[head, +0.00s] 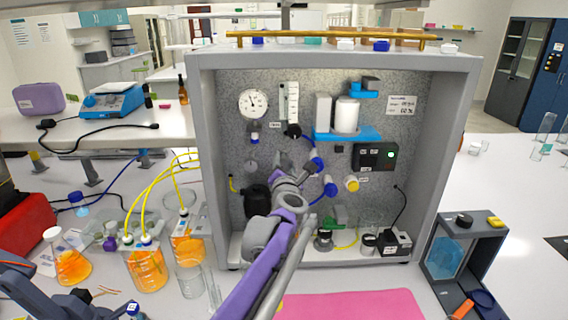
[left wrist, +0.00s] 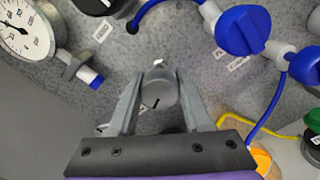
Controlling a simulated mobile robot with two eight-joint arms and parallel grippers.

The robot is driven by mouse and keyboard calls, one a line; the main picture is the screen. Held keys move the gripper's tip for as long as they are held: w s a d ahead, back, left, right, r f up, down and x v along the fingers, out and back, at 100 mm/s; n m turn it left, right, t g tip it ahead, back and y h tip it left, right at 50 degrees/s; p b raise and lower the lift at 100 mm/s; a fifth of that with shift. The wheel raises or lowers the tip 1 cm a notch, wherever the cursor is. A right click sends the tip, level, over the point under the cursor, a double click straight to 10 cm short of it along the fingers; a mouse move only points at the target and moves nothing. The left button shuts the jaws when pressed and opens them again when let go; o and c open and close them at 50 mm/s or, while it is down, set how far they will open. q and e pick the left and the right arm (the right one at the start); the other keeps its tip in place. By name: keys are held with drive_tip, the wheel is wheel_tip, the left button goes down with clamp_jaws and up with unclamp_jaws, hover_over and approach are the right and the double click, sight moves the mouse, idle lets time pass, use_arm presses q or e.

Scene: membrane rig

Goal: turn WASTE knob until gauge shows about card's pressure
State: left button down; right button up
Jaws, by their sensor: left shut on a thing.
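The round white gauge (head: 253,103) is at the upper left of the rig panel. It also shows in the left wrist view (left wrist: 22,30), cut by the edge; its needle is too small to read surely. The card (head: 402,105) is at the panel's upper right, its print too blurred to read surely. My left gripper (head: 284,164) is at the panel, right of and below the gauge. In the left wrist view its fingers (left wrist: 158,98) are shut on a round grey knob (left wrist: 157,92) with a dark mark. The gripper hides this knob in the head view. My right gripper is not seen.
A blue valve knob (left wrist: 243,30) is near the gripper's right in the left wrist view. A black knob (head: 292,130) sits above the gripper. Flasks with orange liquid (head: 147,270) and yellow tubes stand at left. A pink mat (head: 350,306) lies in front.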

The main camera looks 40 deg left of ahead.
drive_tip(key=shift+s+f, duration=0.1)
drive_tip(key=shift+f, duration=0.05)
use_arm(q)
drive_tip(key=m+b, duration=0.1)
drive_tip(key=m, duration=0.2)
drive_tip(key=shift+f, duration=0.1)
drive_tip(key=m+b, duration=0.2)
drive_tip(key=m, duration=0.1)
drive_tip(key=shift+m, duration=0.4)
drive_tip(key=m+b, duration=0.2)
drive_tip(key=m, duration=0.3)
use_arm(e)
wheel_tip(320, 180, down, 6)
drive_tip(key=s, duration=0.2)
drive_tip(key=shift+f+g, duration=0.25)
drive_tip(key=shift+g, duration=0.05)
use_arm(q)
drive_tip(key=shift+m, duration=0.4)
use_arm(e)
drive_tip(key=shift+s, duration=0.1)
use_arm(q)
drive_tip(key=shift+c, duration=1.6)
unclamp_jaws()
drive_tip(key=shift+s, duration=0.1)
